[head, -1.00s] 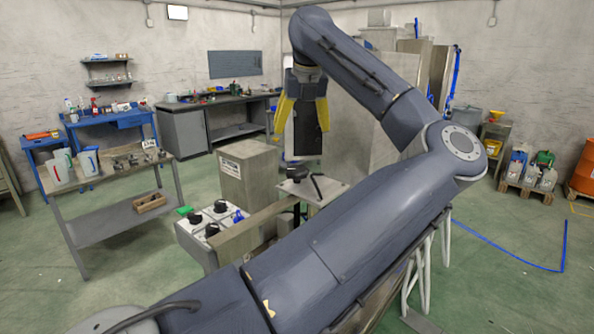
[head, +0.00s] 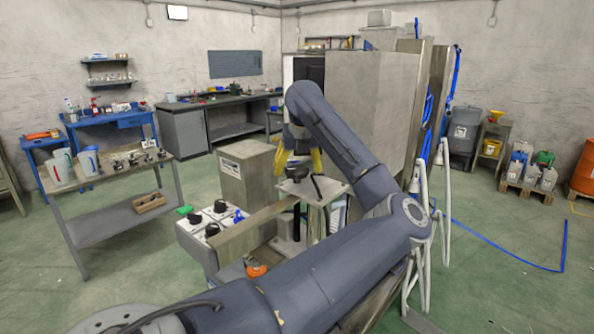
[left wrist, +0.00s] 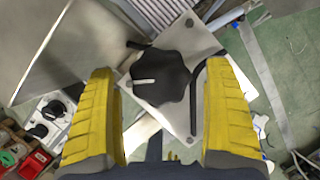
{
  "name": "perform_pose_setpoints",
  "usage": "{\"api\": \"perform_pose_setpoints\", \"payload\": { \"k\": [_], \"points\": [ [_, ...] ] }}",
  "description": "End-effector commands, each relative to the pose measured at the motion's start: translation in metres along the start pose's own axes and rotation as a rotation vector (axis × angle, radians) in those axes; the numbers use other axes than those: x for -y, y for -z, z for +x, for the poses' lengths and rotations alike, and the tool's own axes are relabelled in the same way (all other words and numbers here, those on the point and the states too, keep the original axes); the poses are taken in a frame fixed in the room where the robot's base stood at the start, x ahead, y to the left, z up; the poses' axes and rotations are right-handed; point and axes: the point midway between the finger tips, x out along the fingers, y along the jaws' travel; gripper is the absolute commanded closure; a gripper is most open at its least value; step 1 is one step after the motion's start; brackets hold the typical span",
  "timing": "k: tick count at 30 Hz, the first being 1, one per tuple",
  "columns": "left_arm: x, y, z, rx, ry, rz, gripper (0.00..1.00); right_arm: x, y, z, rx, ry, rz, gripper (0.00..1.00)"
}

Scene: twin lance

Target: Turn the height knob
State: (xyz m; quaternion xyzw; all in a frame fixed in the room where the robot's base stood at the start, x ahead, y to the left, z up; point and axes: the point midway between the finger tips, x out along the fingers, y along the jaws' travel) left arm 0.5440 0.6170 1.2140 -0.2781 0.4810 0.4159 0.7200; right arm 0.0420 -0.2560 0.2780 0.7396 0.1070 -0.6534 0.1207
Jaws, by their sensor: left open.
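The height knob (left wrist: 160,75) is a black lobed knob with a white mark, on a light metal plate (left wrist: 160,115) in the left wrist view. In the head view the dark knob (head: 297,173) sits on top of the plate (head: 325,187). My left gripper (head: 298,170) has yellow fingers and points down just above the knob. In the left wrist view its fingers (left wrist: 160,115) are open, one on each side of the picture, with the knob seen between and beyond them. I cannot tell any contact. My right gripper is not in view.
A black lever (left wrist: 196,95) stands beside the knob. A control box (head: 208,222) with black knobs, a green button and a blue switch is at the left of the plate. A tall grey cabinet (head: 370,110) stands behind.

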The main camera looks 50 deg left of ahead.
Motion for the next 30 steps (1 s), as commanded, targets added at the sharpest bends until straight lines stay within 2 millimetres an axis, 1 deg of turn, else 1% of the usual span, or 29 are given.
{"api": "perform_pose_setpoints", "payload": {
  "k": [6,15,17,27,30],
  "points": [
    [-0.0003,0.0000,0.0086,0.000,-0.001,0.000,0.15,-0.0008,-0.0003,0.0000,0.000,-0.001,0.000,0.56],
    [-0.0003,-0.0001,0.0093,0.000,0.000,0.000,0.15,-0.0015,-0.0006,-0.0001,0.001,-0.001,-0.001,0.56],
    [-0.0003,-0.0001,0.0093,0.000,0.000,0.000,0.20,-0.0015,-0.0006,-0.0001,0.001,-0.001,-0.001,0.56],
    [-0.0003,0.0000,0.0091,0.000,0.000,0.000,0.60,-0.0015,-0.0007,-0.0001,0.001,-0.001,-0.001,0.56],
    [-0.0003,0.0000,0.0092,0.000,0.000,0.000,0.70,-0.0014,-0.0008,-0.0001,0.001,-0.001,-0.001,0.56]
  ]
}}
